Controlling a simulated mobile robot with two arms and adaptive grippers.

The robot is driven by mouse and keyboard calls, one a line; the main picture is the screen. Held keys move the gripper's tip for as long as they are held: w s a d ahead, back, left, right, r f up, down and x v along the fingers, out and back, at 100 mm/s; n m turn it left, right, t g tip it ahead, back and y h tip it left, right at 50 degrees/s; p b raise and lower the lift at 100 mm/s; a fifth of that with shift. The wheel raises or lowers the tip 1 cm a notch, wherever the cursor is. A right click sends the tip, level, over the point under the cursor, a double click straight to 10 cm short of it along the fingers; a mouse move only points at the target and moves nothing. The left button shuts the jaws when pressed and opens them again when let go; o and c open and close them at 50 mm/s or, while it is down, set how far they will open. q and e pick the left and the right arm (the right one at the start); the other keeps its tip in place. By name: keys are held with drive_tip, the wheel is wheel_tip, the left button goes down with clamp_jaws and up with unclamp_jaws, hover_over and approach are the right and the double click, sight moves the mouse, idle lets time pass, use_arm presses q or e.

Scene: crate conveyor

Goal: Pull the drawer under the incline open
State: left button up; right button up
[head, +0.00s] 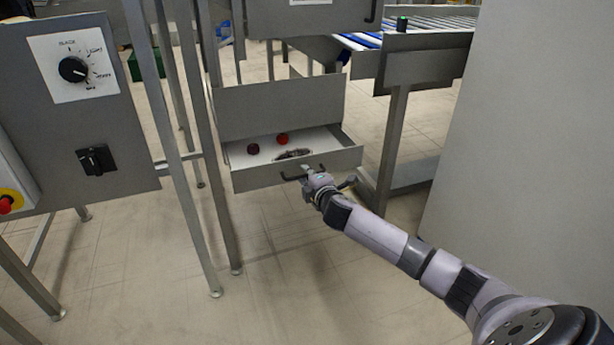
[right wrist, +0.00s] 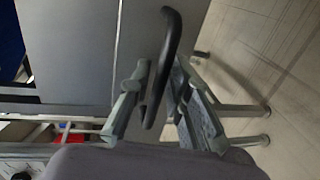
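The grey drawer (head: 300,172) under the incline stands open, with its pale inside showing. It holds a dark round item, a red round item and a dark flat item. Its black bar handle (head: 290,178) is on the front face. My right gripper (head: 326,179) is at the right part of this handle, with its fingers spread. In the right wrist view the handle (right wrist: 169,45) passes between the two fingers of my right gripper (right wrist: 160,78). The fingers look apart around the bar; whether one touches it is unclear. My left gripper is not in view.
A grey control panel (head: 125,160) with a dial and a red button stands at left on metal legs. A roller conveyor (head: 430,30) is at the back right. A large pale wall (head: 540,130) fills the right side. The tiled floor before the drawer is clear.

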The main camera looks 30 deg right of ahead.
drive_tip(key=shift+c, duration=0.5)
clamp_jaws()
